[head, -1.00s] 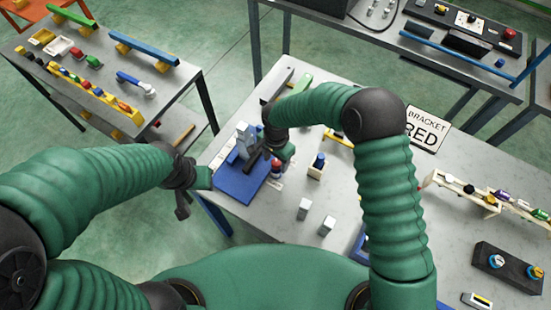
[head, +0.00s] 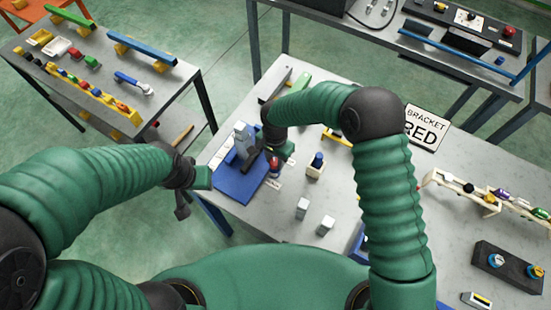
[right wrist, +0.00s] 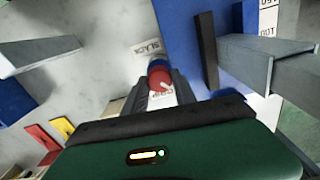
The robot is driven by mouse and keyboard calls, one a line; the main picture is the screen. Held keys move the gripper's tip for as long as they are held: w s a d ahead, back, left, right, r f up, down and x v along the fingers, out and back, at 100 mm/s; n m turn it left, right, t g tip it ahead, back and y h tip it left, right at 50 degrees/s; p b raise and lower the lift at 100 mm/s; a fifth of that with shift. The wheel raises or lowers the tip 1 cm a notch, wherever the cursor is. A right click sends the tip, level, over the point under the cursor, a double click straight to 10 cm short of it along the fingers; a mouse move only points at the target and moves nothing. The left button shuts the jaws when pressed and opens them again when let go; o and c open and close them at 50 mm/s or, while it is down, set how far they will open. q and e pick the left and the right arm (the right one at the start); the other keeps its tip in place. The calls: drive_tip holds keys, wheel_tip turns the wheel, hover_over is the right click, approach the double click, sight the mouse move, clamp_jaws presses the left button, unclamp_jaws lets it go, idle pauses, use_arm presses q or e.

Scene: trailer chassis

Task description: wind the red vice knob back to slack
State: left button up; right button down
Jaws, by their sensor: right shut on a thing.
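The red vice knob (right wrist: 159,79) sits between the fingers of my right gripper (right wrist: 163,92) in the right wrist view, with a blue part above it. A label reading "SLACK" (right wrist: 148,50) lies just beyond it. In the head view, the red knob (head: 275,161) shows just below my right gripper (head: 273,152), which is shut on it. The grey vice (head: 241,141) stands on a blue base plate (head: 240,186), left of the knob. My left gripper (head: 183,208) hangs beside the table's left edge, away from the vice; its opening is unclear.
A small block with a blue-topped part (head: 316,164) stands right of the knob. Two pale metal blocks (head: 302,208) stand nearer me. A sign reading "BRACKET RED" (head: 425,128) is at the table's back right.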

drive_tip(key=n, duration=0.3)
drive_tip(key=shift+s+a+b, duration=0.1)
drive_tip(key=shift+a+b, duration=0.05)
drive_tip(key=shift+b, duration=0.2)
drive_tip(key=n, duration=0.4)
drive_tip(key=shift+n+b, duration=0.3)
drive_tip(key=shift+n, duration=0.1)
drive_tip(key=n, duration=0.3)
drive_tip(key=shift+n, duration=0.3)
drive_tip(key=n, duration=0.9)
drive_tip(key=shift+n, duration=0.4)
drive_tip(key=n+p, duration=0.1)
drive_tip(key=n, duration=0.3)
drive_tip(key=shift+n, duration=1.3)
